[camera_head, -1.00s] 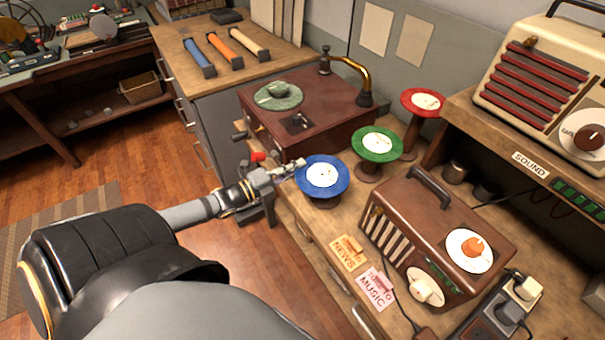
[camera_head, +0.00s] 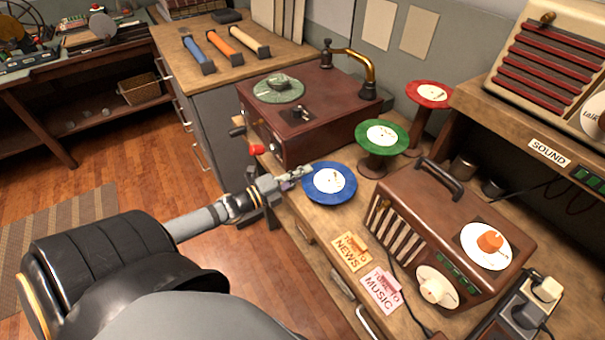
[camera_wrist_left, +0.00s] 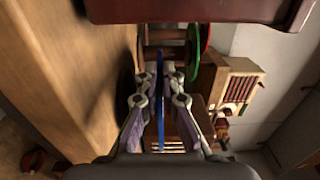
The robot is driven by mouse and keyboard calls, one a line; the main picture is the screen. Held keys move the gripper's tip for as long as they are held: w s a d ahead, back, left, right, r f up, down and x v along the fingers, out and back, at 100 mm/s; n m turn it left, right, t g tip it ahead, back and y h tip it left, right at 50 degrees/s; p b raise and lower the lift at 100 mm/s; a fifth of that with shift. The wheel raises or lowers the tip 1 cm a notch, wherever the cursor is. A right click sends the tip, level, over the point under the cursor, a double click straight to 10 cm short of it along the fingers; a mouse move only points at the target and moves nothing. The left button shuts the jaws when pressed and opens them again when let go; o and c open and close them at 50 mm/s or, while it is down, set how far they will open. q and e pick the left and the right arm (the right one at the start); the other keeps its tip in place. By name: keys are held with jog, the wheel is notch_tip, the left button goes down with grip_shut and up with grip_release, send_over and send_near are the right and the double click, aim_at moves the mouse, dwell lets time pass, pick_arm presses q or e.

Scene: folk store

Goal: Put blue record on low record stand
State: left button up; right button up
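The blue record (camera_head: 345,190) has a white label and lies about level above the wooden counter, in front of the green record. My left gripper (camera_head: 300,174) reaches in from the left and is shut on its near left edge. In the left wrist view the blue record (camera_wrist_left: 160,115) shows edge-on between the two fingertips (camera_wrist_left: 162,76). The low record stand is hidden under the record, so I cannot tell whether they touch. My right gripper is in neither current view.
A green record (camera_head: 370,133) and a red record (camera_head: 424,87) sit on taller stands behind. A brown turntable (camera_head: 335,105) stands at the back left, and a brown radio (camera_head: 410,210) close on the right. NEWS and MUSIC cards lie at the front edge.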

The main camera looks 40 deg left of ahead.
pick_arm(q)
jog(key=o, duration=0.5)
jog(key=shift+r+p, duration=0.25)
jog(key=shift+p, duration=0.05)
jog(key=p+v, duration=0.2)
jog(key=v, duration=0.1)
jog(key=p+v, duration=0.2)
jog(key=shift+r, duration=0.25)
jog(key=v, duration=0.2)
jog(key=p+v, duration=0.1)
jog(key=v, duration=0.1)
jog(key=p+v, duration=0.1)
jog(key=v, duration=0.2)
jog(key=shift+f, duration=0.3)
